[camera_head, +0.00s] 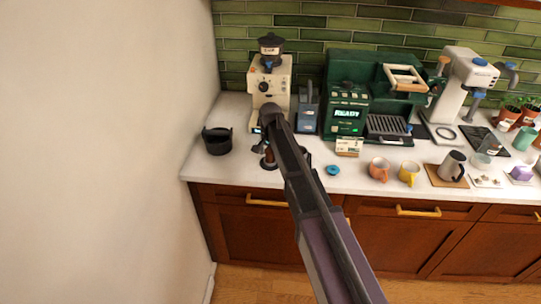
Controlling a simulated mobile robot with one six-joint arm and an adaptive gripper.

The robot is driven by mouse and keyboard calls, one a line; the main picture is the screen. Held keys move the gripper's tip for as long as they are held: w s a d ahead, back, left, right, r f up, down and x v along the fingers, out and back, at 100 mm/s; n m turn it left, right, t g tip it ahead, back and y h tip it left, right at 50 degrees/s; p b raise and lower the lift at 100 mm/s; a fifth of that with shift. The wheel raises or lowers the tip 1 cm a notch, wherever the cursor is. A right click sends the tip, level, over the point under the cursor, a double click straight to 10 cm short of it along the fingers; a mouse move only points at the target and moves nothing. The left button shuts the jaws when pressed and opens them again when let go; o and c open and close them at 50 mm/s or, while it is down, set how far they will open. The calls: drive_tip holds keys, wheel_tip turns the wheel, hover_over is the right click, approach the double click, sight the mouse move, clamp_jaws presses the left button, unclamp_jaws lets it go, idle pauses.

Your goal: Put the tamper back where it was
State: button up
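My arm reaches in from the bottom right, and its dark upper end is in front of the cream grinder (268,85). My gripper (268,150) seems to be just below that end, low over the counter, small and partly hidden by my arm. A small brown upright piece with a dark base (269,160) shows there and may be the tamper. I cannot tell whether my gripper is closed on it or only beside it, nor whether it touches the counter.
A black bin (217,141) stands left on the white counter (215,172). The green espresso machine (348,104) is behind to the right. A teal disc (333,170), an orange cup (379,168), a yellow cup (409,173) and a steel pitcher (452,165) stand along the front.

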sight(270, 150)
drive_tip(key=shift+r, duration=0.15)
idle(0.3)
wheel_tip(270, 150, up, 12)
drive_tip(key=p, duration=1.2)
drive_tip(key=shift+d, duration=0.1)
idle(0.7)
drive_tip(key=s+d+n, duration=0.5)
drive_tip(key=s+d, duration=1.8)
drive_tip(key=s, duration=0.3)
wheel_tip(270, 150, down, 5)
drive_tip(key=b, duration=0.4)
drive_tip(key=shift+b, duration=0.3)
